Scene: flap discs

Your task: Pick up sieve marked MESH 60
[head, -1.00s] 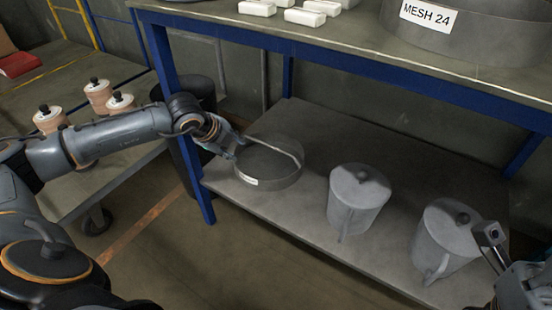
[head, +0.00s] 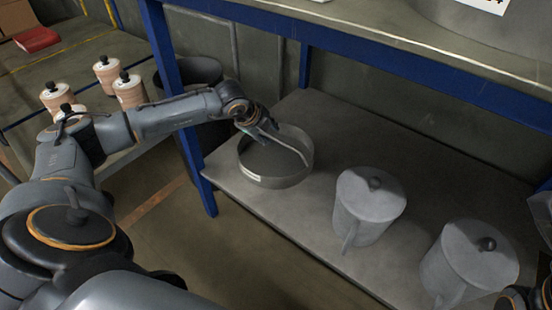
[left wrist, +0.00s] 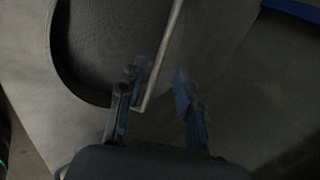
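A round grey sieve (head: 262,179) stands on the lower shelf, near its left end. It has a small pale label on its front wall, too small to read. My left gripper (head: 272,127) is at the sieve's back rim. In the left wrist view the sieve's dark mesh (left wrist: 105,45) fills the upper left, and its pale rim edge runs down between the two spread fingers of my left gripper (left wrist: 157,105). The fingers look apart from the rim. Only parts of my right arm show at the lower right edge of the head view; its fingers are not clear.
Two grey lidded pots (head: 366,210) (head: 465,262) stand to the right on the lower shelf (head: 300,225). A blue table leg (head: 190,140) is left of the sieve. Jars (head: 130,92) stand on the left table.

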